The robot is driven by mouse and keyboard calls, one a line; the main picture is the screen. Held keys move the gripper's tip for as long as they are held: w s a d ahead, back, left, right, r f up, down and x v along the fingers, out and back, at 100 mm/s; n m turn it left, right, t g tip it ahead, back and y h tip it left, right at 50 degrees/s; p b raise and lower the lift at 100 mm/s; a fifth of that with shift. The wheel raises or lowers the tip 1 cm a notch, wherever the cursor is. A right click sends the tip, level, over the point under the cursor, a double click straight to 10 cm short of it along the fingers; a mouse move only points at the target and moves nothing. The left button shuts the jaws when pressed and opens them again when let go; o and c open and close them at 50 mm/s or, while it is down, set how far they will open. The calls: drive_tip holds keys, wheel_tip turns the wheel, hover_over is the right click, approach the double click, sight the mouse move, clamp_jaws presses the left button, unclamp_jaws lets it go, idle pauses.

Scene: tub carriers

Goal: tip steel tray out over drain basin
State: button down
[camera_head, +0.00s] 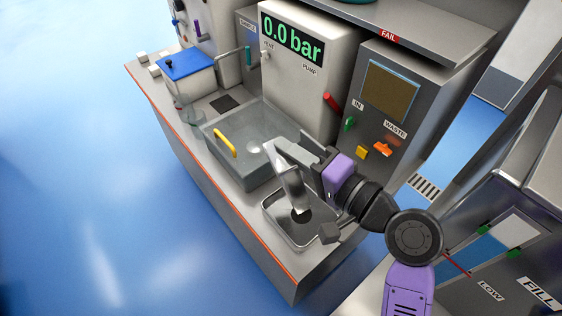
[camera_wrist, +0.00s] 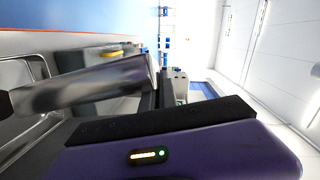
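My gripper (camera_head: 303,160) reaches in from the right over the front end of the bench. It appears shut on the steel tray (camera_head: 292,188), a shiny metal piece that hangs steeply tilted from the fingers. The tray's lower end is over the drain basin (camera_head: 273,228), a shallow steel sink with a dark round patch inside. In the wrist view the tray (camera_wrist: 90,88) runs left from the fingers, and the basin's rim (camera_wrist: 38,66) shows at the left edge. I cannot see whether anything is left in the tray.
A grey tub (camera_head: 240,172) with a yellow handle (camera_head: 225,143) stands just behind the basin. A blue-lidded box (camera_head: 186,66) is farther back. The pump housing (camera_head: 305,85) and a grey panel with coloured knobs (camera_head: 382,112) rise along the right. A small grey block (camera_head: 329,233) is at the basin's right corner.

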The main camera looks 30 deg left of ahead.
drive_tip(key=shift+s+a, duration=0.3)
drive_tip(key=shift+s, duration=0.05)
drive_tip(key=s+a+f+n+t+h, duration=0.3)
drive_tip(key=s+a+f+n+h, duration=0.2)
drive_tip(key=s+a+f+n, duration=0.3)
drive_tip(key=shift+s+a+n+t+h, duration=0.3)
drive_tip(key=shift+s+a+n, duration=0.15)
drive_tip(key=shift+s+n, duration=1.1)
